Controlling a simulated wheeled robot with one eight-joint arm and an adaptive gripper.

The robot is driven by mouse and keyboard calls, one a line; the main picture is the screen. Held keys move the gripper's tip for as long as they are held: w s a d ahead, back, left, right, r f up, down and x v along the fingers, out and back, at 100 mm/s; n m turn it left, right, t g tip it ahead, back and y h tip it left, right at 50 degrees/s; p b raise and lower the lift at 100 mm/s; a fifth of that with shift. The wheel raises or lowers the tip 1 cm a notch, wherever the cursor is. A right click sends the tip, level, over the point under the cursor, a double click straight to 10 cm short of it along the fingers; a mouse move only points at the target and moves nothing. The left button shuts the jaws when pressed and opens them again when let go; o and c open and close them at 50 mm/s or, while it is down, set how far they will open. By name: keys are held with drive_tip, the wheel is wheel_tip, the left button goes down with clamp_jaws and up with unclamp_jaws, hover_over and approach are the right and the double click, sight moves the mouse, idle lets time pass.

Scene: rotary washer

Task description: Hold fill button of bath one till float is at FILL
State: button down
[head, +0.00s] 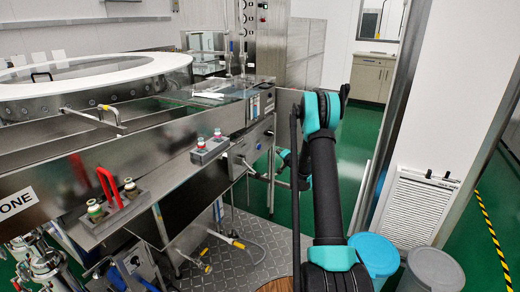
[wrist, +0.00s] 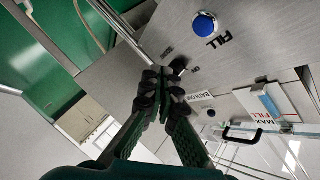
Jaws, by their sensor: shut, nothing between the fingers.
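The round blue fill button (wrist: 205,25) shows at the top of the wrist view, on a steel panel beside the word FILL. My gripper (wrist: 164,92) is shut and empty, its dark fingertips below and left of the button in the picture and apart from it. A small black knob (wrist: 178,65) sits on the panel close to the fingertips; I cannot tell if they touch it. A BATH ONE label (wrist: 201,97) is to the right of the fingers. A gauge with MAX and FILL marks (wrist: 268,106) is at the right; its float is too small to make out.
A black handle (wrist: 243,136) is near the gauge. Two bins (head: 375,255) stand at the lower right. Green floor (head: 350,150) is open behind my arm.

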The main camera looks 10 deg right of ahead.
sight(259, 147)
drive_tip(key=shift+w+d+f, duration=0.25)
drive_tip(key=shift+d+f, duration=0.05)
drive_tip(key=shift+f, duration=0.1)
drive_tip(key=shift+w+a, duration=0.1)
drive_tip(key=shift+a, duration=0.05)
drive_tip(key=w+a, duration=0.5)
drive_tip(key=a, duration=0.2)
idle(0.3)
idle(1.4)
drive_tip(key=shift+w+a, duration=0.25)
drive_tip(key=shift+a, duration=0.05)
drive_tip(key=shift+w+a, duration=0.25)
drive_tip(key=shift+a, duration=0.1)
idle(1.7)
drive_tip(key=shift+s+d, duration=0.1)
drive_tip(key=shift+d, duration=0.05)
idle(1.2)
drive_tip(key=shift+s+d, duration=0.4)
drive_tip(key=shift+d, duration=0.1)
